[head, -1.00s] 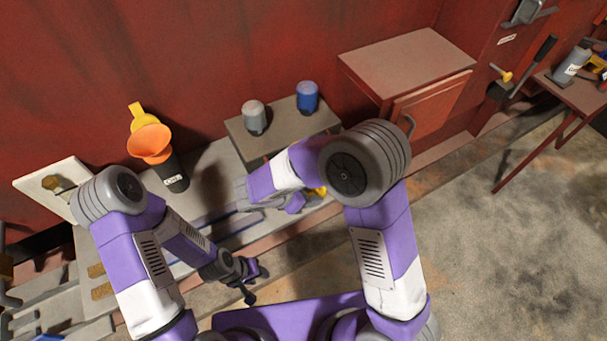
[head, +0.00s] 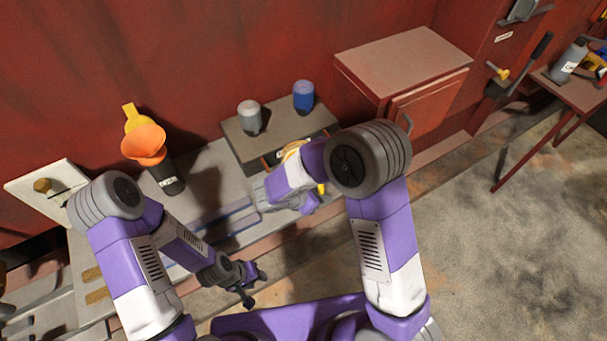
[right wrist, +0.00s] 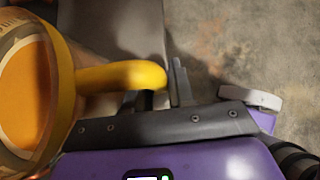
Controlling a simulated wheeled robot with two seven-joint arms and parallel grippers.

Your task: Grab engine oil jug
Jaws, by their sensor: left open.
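The jug (right wrist: 28,95) shows large at the left of the right wrist view, with clear sides, orange contents and a yellow rim. Its yellow handle (right wrist: 118,77) reaches across to the fingers of my right gripper (right wrist: 163,92). The handle overlaps the fingers, so I cannot tell whether they are closed on it. In the head view my right arm hides most of the jug; only an orange-yellow bit (head: 292,149) shows above the wrist. My left gripper (head: 249,284) is open and empty, low in the middle, away from the jug.
An orange funnel (head: 144,144) and dark bottle (head: 168,179) stand on the bench at left. A grey-capped jar (head: 249,116) and blue jar (head: 303,96) stand on a raised shelf (head: 272,132). A red cabinet (head: 400,62) is behind at right. Floor at right is clear.

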